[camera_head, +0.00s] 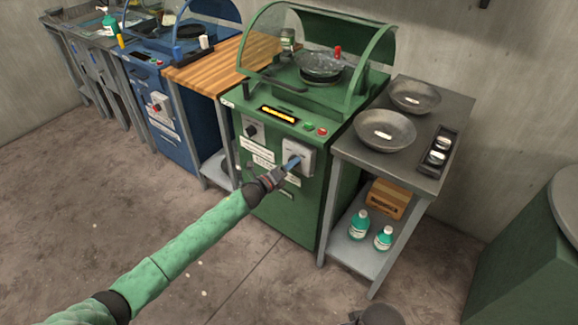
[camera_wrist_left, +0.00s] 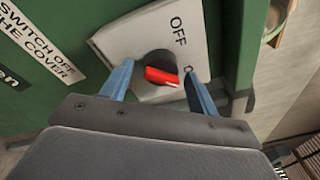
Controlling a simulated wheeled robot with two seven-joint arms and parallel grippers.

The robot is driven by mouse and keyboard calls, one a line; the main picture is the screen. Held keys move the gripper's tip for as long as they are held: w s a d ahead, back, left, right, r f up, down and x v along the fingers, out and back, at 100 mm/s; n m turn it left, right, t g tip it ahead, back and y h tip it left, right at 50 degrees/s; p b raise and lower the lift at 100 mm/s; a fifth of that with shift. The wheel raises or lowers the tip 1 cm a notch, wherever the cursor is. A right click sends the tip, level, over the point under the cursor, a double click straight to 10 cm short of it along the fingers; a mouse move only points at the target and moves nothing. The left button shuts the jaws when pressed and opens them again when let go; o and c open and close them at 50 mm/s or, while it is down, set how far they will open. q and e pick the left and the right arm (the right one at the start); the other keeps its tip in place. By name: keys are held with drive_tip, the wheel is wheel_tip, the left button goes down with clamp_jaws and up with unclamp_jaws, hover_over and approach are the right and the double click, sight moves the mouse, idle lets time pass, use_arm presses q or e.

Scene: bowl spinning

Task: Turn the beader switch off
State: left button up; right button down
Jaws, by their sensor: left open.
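The green machine (camera_head: 320,85) has a pale switch box (camera_head: 303,150) on its front. In the left wrist view, a red-handled rotary knob (camera_wrist_left: 161,76) sits on the pale box (camera_wrist_left: 140,38) beside an "OFF" label. The red handle points to the right, toward a second label that my right-hand finger partly hides. My left gripper (camera_head: 290,165) is at the box. Its two blue fingers (camera_wrist_left: 156,75) are open, one on each side of the knob. I cannot tell whether they touch it.
A metal side table (camera_head: 345,150) with bowls (camera_head: 385,130) stands right of the machine. A blue machine (camera_head: 180,115) with a red switch (camera_head: 156,107) and a wooden worktop (camera_head: 212,68) are to the left.

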use_arm(q)
drive_tip(key=shift+c, duration=0.2)
drive_tip(key=c, duration=0.9)
use_arm(e)
drive_tip(key=shift+a+f, duration=0.1)
use_arm(q)
drive_tip(key=shift+s+d+f+n+t+y+b, duration=0.15)
drive_tip(key=shift+n+t, duration=0.25)
drive_tip(key=shift+n, duration=2.8)
drive_tip(key=shift+w+a+r+n+t+y+b, duration=0.15)
drive_tip(key=shift+n+t, duration=0.25)
drive_tip(key=shift+n, duration=2.8)
drive_tip(key=shift+s+d+f+n+t+y+b, duration=0.15)
drive_tip(key=shift+n+t, duration=0.25)
drive_tip(key=shift+n, duration=2.8)
use_arm(e)
drive_tip(key=shift+w+a+f, duration=0.25)
drive_tip(key=shift+a+f, duration=0.25)
drive_tip(key=shift+f, duration=0.05)
drive_tip(key=shift+d, duration=0.1)
